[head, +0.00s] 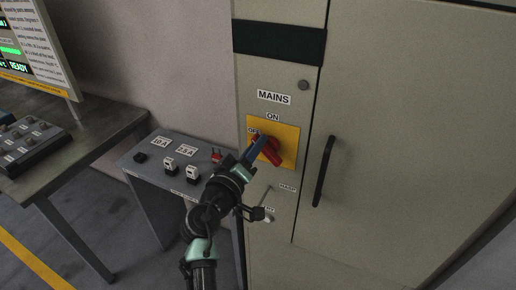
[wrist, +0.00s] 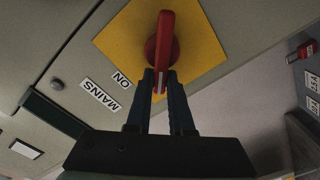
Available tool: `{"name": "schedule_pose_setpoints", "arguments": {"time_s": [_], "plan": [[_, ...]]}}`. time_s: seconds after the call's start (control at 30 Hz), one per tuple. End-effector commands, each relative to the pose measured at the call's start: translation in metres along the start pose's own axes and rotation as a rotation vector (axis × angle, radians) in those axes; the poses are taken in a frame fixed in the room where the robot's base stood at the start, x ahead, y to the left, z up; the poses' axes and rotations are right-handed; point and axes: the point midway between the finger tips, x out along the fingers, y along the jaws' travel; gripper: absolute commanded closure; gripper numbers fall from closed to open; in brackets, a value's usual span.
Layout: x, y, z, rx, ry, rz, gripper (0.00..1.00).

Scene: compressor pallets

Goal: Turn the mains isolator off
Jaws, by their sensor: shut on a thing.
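The mains isolator is a red rotary handle (head: 269,153) on a yellow plate (head: 288,137), below a white MAINS label (head: 273,97). The ON label (head: 272,116) is at the plate's top, and a partly covered OFF label (head: 253,131) is at its left. The handle is slanted, its gripped end toward the plate's upper left. My gripper (head: 260,145) is shut on that end. In the wrist view, the fingers (wrist: 161,78) sit on both sides of the red handle (wrist: 164,40), over the yellow plate (wrist: 205,45).
A black door handle (head: 323,171) is right of the isolator. Below the plate is a small lever (head: 266,194) near my wrist. A low grey bench (head: 165,178) with switches and a table (head: 75,150) with a control box (head: 30,145) stand left.

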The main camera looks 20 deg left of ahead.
Motion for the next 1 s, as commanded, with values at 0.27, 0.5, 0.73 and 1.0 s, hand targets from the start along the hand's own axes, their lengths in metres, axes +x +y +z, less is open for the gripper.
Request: {"name": "schedule_pose_setpoints", "arguments": {"time_s": [0.27, 0.5, 0.73, 1.0], "plan": [[-0.0002, -0.0112, 0.0133, -0.268, -0.024, -0.010, 1.00], [0.0001, -0.0140, 0.0151, -0.480, -0.025, -0.010, 1.00], [0.0003, -0.0165, 0.0173, -0.636, -0.025, -0.012, 1.00], [0.0004, -0.0175, 0.0190, -0.738, -0.026, -0.012, 1.00]]}}
